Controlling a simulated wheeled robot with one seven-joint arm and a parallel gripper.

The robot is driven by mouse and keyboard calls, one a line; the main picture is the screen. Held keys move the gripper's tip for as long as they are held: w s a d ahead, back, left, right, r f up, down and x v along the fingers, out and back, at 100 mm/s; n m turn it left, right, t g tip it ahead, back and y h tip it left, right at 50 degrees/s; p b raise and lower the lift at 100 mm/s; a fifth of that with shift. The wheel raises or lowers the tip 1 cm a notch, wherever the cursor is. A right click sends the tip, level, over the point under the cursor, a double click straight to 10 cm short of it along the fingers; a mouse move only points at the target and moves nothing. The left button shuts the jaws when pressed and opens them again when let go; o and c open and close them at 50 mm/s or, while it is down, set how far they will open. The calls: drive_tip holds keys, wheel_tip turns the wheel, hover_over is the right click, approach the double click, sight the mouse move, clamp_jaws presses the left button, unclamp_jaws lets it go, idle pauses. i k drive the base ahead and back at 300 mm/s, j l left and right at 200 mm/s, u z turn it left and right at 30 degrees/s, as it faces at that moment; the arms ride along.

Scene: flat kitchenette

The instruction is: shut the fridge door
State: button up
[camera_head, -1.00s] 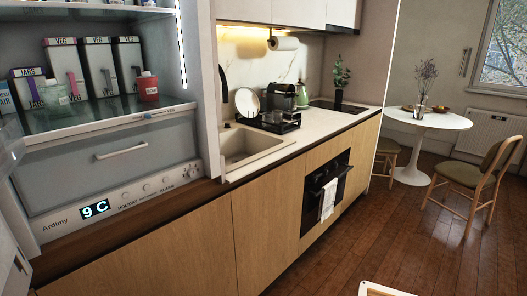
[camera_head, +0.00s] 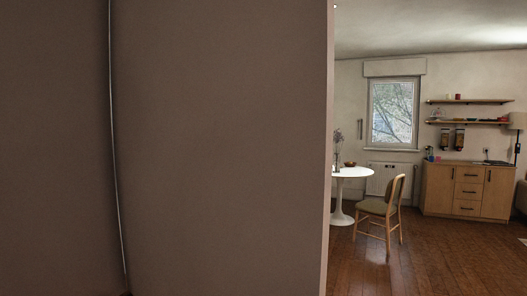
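The fridge interior and its shelves are not in view now. A large flat brown-grey surface (camera_head: 220,150) fills the left and middle of the head view. A thin pale, slightly curved line (camera_head: 113,140) runs down it near the left. I cannot tell whether this surface is the fridge door, a cabinet side or a wall. My gripper is not in view.
The surface ends at a vertical edge (camera_head: 328,150). Beyond it are a round white table (camera_head: 352,173), a wooden chair (camera_head: 381,210) and a wooden cabinet (camera_head: 467,188) under shelves (camera_head: 470,101). Brown floor (camera_head: 430,260) is clear at the lower right.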

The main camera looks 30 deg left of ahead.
sight(223, 110)
drive_tip(key=k+u, duration=0.35)
drive_tip(key=k+j+u, duration=0.1)
drive_tip(key=u, duration=0.3)
drive_tip(key=k+j+u, duration=0.2)
drive_tip(key=u, duration=0.8)
drive_tip(key=j+z, duration=0.25)
drive_tip(key=z, duration=0.25)
drive_tip(key=k+j+z, duration=0.15)
drive_tip(key=z, duration=0.3)
drive_tip(key=k+j+z, duration=0.1)
drive_tip(key=j+z, duration=0.15)
drive_tip(key=z, duration=0.25)
